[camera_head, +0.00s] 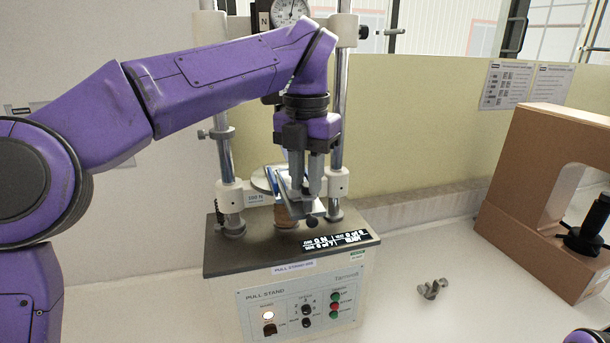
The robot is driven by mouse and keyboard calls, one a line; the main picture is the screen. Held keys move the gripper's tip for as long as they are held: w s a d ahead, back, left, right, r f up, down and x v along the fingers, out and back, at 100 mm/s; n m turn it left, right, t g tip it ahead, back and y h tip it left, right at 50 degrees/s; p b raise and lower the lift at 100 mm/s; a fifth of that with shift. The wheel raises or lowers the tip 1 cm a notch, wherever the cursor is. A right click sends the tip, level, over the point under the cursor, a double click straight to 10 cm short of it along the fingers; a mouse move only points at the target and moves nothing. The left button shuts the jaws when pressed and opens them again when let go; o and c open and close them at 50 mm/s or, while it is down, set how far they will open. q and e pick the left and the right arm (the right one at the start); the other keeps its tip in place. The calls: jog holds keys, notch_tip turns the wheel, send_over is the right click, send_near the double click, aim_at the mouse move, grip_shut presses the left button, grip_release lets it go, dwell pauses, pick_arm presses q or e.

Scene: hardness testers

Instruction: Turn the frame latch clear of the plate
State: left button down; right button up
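The pull stand (300,295) is a white box with a dark top, two chrome columns and a dial gauge (289,9) above. My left gripper (304,208) points down between the columns, low over the dark top. Its grey fingers are close together and overlap the parts behind them, so I cannot tell whether they are open or shut on something. A round pale plate (266,181) shows partly behind the gripper. A brownish cylinder (287,217) stands below it. I cannot make out the frame latch; the gripper covers that area.
A small metal wing-shaped part (432,289) lies on the white table, right of the stand. A large tan C-shaped frame (540,205) with a black knob (585,238) stands at the right. A low yellowish wall (430,130) runs behind.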

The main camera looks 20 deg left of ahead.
pick_arm(q)
jog(key=shift+w+f, duration=0.1)
jog(key=shift+f+n+b, duration=0.1)
jog(key=shift+n+b, duration=0.35)
jog(key=shift+n, duration=0.65)
jog(key=n+b, duration=0.2)
jog(key=n, duration=0.4)
jog(key=shift+d, duration=0.15)
jog(key=n+b, duration=0.2)
jog(key=n, duration=0.3)
jog(key=shift+f+n, duration=0.1)
jog(key=shift+n, duration=0.2)
jog(key=shift+w+d+n+b, duration=0.1)
jog(key=shift+n+b, duration=0.55)
jog(key=shift+n, duration=0.85)
